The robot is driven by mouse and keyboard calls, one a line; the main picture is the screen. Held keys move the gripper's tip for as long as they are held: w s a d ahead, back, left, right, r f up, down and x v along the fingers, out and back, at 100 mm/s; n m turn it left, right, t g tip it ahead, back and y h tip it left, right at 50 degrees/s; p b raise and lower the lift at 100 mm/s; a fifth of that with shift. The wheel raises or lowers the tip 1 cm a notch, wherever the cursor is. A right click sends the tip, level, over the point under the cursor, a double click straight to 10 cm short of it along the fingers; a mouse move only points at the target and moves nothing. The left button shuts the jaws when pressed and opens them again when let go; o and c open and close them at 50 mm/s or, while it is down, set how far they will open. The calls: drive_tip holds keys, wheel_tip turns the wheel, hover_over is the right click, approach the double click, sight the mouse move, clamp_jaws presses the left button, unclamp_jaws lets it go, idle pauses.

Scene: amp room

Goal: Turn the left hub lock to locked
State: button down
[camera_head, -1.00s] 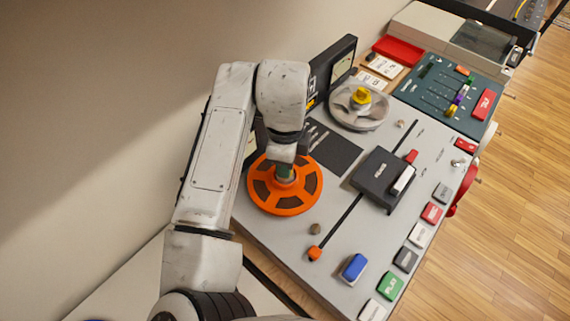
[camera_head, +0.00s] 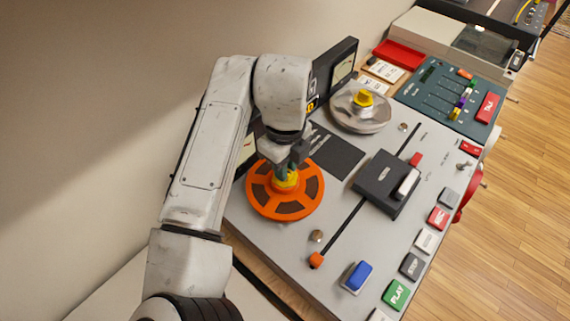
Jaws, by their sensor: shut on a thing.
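The tape machine (camera_head: 345,225) has two reels. The left reel is orange (camera_head: 310,193), with dark openings, and lies flat on the deck. The left hub lock (camera_head: 286,180) is a yellow piece at its centre, partly hidden by my gripper. My gripper (camera_head: 287,170) points down over the orange reel and is shut on the hub lock. The fingertips are small and partly covered by my wrist. The right reel is grey metal (camera_head: 345,112) with a yellow hub lock (camera_head: 363,98) in full view. I cannot read any lock marking on the left hub.
A black head block (camera_head: 378,185) stands on the deck right of the orange reel. A slot with an orange knob (camera_head: 316,260) runs in front of it. Upright meter panels (camera_head: 335,72) stand behind the reels, near the wall. Coloured buttons (camera_head: 396,294) line the front edge.

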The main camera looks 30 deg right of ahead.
drive_tip(key=c, duration=1)
unclamp_jaws()
drive_tip(key=shift+c, duration=0.2)
wheel_tip(320, 180, up, 11)
drive_tip(key=shift+f, duration=0.15)
